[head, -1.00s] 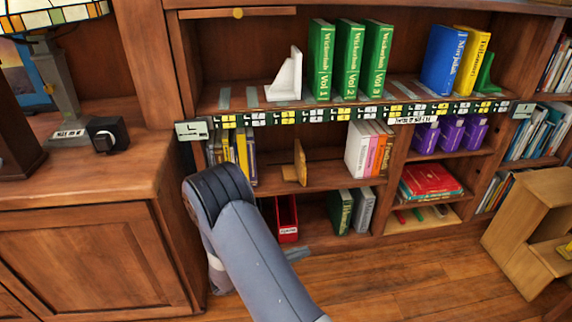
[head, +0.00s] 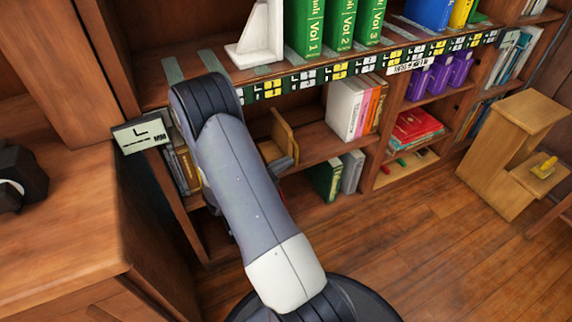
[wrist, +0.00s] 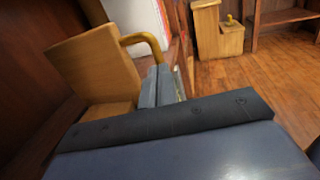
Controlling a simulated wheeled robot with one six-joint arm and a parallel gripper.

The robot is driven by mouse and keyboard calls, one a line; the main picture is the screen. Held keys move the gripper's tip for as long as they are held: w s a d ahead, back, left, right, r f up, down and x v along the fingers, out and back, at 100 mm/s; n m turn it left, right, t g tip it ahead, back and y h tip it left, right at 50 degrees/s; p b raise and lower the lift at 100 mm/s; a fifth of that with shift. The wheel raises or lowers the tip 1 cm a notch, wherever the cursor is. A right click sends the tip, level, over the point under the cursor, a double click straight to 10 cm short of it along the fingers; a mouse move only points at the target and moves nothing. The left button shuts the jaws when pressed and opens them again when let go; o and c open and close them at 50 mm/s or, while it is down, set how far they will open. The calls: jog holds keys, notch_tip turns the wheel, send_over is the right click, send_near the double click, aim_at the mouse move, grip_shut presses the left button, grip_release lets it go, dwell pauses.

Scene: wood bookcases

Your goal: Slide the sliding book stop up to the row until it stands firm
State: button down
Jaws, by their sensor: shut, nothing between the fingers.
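The wooden sliding book stop (head: 284,136), an upright board on a base, stands on the middle shelf. In the head view my arm hides most of the gripper and part of the stop's base.
Books at the left of the middle shelf (head: 183,165) are partly behind my arm. A white bookend (head: 262,35) and green volumes (head: 303,25) stand on the shelf above. Green and grey books (head: 338,175) stand below. A wooden step stool (head: 510,150) is on the right; the floor before it is clear.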

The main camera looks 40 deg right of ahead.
jog(key=shift+d, duration=0.45)
jog(key=s+d, duration=0.2)
jog(key=d, duration=0.8)
jog(key=s+d, duration=0.2)
jog(key=d, duration=0.8)
jog(key=shift+s+b, duration=0.4)
jog(key=shift+a, duration=0.15)
jog(key=a+p, duration=0.2)
jog(key=a, duration=1.2)
jog(key=shift+w, duration=0.25)
jog(key=shift+d, duration=0.15)
